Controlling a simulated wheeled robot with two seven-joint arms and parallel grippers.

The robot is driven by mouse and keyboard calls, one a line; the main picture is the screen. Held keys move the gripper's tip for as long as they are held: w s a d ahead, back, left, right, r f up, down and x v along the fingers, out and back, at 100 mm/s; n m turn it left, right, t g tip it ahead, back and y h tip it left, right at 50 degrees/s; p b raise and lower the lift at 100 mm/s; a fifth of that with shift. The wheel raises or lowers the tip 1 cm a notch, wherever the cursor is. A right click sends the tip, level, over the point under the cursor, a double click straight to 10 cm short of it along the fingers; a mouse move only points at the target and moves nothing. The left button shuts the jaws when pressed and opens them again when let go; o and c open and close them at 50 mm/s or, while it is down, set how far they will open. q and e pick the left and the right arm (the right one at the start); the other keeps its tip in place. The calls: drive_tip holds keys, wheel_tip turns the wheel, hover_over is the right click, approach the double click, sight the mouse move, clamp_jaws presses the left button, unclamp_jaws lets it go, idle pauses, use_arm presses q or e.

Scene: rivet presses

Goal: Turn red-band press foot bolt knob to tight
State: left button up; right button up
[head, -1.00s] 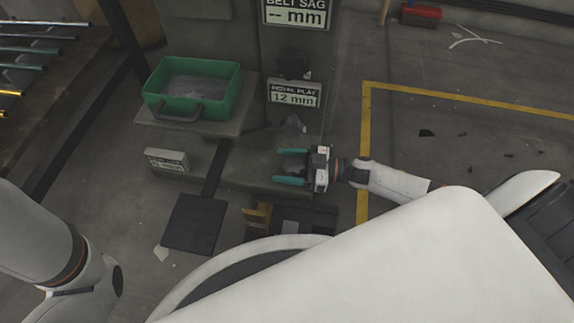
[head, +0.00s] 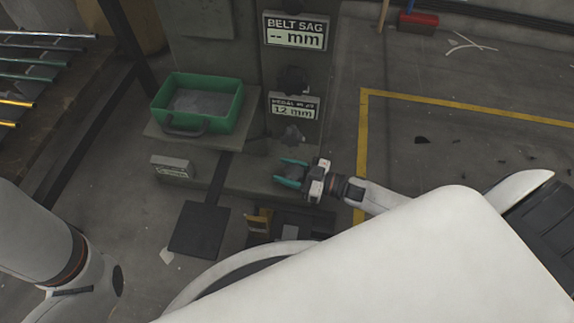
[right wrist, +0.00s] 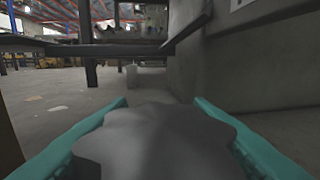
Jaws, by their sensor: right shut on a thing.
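A dark grey lobed knob (head: 292,172) sits low at the press foot (head: 245,178), between the teal fingers of my right gripper (head: 290,174). In the right wrist view the same knob (right wrist: 155,142) fills the space between the two fingers, and my right gripper (right wrist: 150,140) is shut on it. The knob's far side and its bolt are hidden. A red band on the press is not visible. My left arm shows at the left edge of the head view, but its gripper is out of view.
Two other dark knobs sit higher on the press column, one above (head: 292,80) and one below (head: 292,135) the "12 mm" pedal play sign (head: 295,107). A green bin (head: 240,105) stands on a ledge. A dark pedal plate (head: 198,229) lies in front. Floor right of the press is mostly clear.

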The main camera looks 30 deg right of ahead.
drive_tip(key=m+t+h+p, duration=0.2)
drive_tip(key=h, duration=0.1)
drive_tip(key=shift+w+d+r+m+t+h+p, duration=0.1)
drive_tip(key=shift+r+m+t+h+p, duration=0.05)
drive_tip(key=shift+m+t+h+p, duration=0.2)
drive_tip(key=shift+d+m+t+h+p, duration=0.1)
drive_tip(key=shift+m+t+h+p, duration=0.35)
drive_tip(key=shift+m+h, duration=0.25)
drive_tip(key=o, duration=1)
